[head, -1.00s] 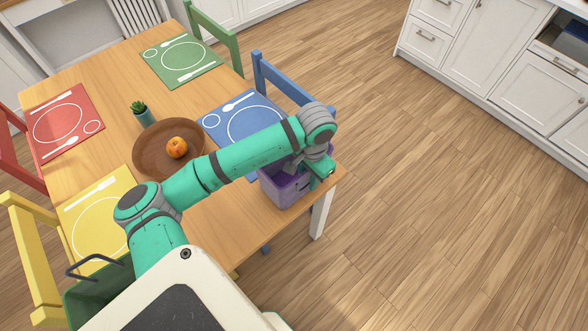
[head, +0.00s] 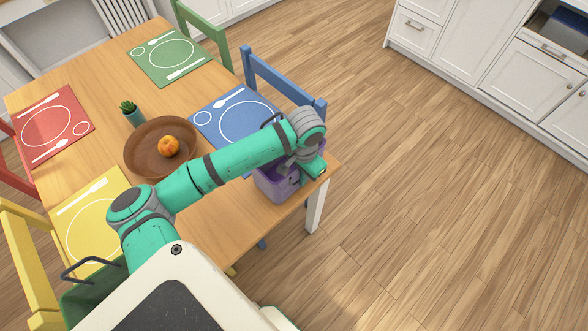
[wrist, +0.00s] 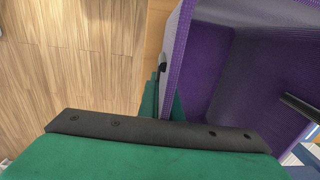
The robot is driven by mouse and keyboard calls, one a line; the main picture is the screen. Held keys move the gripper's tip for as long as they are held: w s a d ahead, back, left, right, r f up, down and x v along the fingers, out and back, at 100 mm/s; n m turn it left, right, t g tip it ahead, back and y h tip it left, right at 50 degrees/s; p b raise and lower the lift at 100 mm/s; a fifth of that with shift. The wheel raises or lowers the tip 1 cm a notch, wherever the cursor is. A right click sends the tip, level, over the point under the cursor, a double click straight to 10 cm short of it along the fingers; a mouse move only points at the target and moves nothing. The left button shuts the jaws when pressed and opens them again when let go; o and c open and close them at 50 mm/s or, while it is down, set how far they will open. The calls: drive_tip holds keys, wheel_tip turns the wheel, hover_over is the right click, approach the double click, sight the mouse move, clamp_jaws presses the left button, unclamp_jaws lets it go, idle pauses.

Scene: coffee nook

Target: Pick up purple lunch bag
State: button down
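The purple lunch bag (head: 275,187) stands on the near right corner of the wooden table, partly hidden by my arm. In the wrist view its open top and purple inside (wrist: 235,70) show close up. My gripper (head: 299,176) is at the bag's right side, mostly hidden by my wrist in the head view. In the wrist view my green gripper fingers (wrist: 164,92) are at the bag's side wall, close to its rim. I cannot tell whether they are clamped on it. A dark strip (wrist: 300,106) shows at the right of the bag's inside.
The table (head: 214,222) holds a brown bowl (head: 140,160) with an orange fruit (head: 168,146), a small potted plant (head: 132,114) and several placemats. A blue chair (head: 285,82) stands behind the bag. The floor (head: 430,220) at the right is clear.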

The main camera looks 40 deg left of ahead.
drive_tip(key=shift+r, duration=0.15)
drive_tip(key=shift+r, duration=0.2)
drive_tip(key=r, duration=0.3)
drive_tip(key=shift+s, duration=0.25)
drive_tip(key=s+r, duration=0.4)
drive_tip(key=r, duration=0.1)
drive_tip(key=shift+s+a+r, duration=0.2)
drive_tip(key=shift+s, duration=0.1)
drive_tip(key=s+r, duration=0.4)
drive_tip(key=s, duration=0.5)
drive_tip(key=shift+a, duration=0.15)
drive_tip(key=shift+w, duration=0.15)
